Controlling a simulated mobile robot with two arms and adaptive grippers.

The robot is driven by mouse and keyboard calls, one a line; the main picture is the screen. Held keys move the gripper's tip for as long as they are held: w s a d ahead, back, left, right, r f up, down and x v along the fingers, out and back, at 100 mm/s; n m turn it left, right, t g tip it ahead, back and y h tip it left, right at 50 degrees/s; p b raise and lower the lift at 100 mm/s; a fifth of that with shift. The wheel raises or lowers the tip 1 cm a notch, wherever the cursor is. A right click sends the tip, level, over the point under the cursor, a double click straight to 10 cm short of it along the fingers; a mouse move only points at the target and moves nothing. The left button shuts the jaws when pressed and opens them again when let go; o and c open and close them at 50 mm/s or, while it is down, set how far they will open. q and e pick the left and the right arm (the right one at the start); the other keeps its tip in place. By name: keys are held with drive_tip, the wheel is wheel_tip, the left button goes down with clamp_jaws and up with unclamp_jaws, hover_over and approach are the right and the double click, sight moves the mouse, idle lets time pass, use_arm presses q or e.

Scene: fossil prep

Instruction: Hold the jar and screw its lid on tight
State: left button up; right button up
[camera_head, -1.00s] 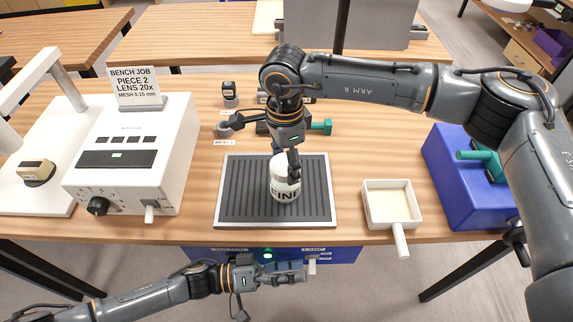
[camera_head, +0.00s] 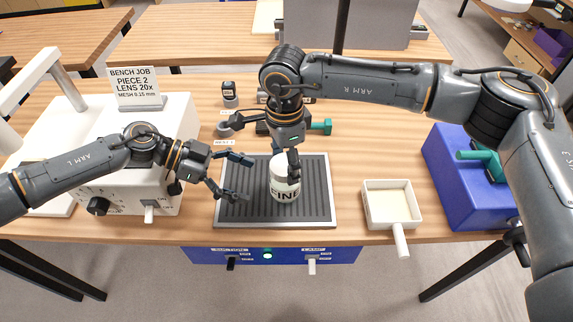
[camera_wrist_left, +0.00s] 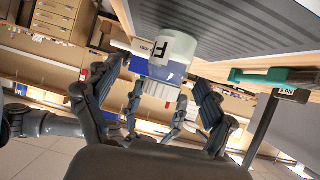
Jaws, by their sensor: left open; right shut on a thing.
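The jar (camera_head: 284,188), pale with a dark-lettered label, stands upright on the grey ribbed mat (camera_head: 232,212). My right gripper (camera_head: 291,165) comes down from above and is shut at the jar's top, on the white lid. In the left wrist view the jar (camera_wrist_left: 172,45) hangs inverted in the picture, with a blue band and the white ribbed lid (camera_wrist_left: 155,88); right-gripper fingers lie beside the lid. My left gripper (camera_head: 240,176) is open just left of the jar, its fingers pointing at it. The lid's seating on the jar is hard to tell.
A white control box (camera_head: 150,180) stands left under my left arm. A white tray with a handle (camera_head: 376,217) lies right of the mat, and a blue box (camera_head: 455,205) stands further right. Small bottles and a green-ended tool (camera_head: 320,127) lie behind the mat.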

use_arm(q)
drive_tip(key=shift+w+a+r+t, duration=0.1)
drive_tip(key=shift+w+r+t, duration=0.05)
drive_tip(key=shift+w, duration=0.35)
drive_tip(key=shift+w+a+r+t, duration=0.1)
drive_tip(key=shift+w+r+t, duration=0.05)
drive_tip(key=shift+w, duration=0.3)
use_arm(e)
drive_tip(key=shift+d, duration=0.15)
use_arm(q)
drive_tip(key=shift+w+d+f, duration=0.1)
drive_tip(key=shift+d+f, duration=0.05)
drive_tip(key=shift+d, duration=0.15)
drive_tip(key=shift+d+f, duration=0.25)
drive_tip(key=x, duration=0.8)
drive_tip(key=shift+d, duration=0.2)
drive_tip(key=c, duration=1.7)
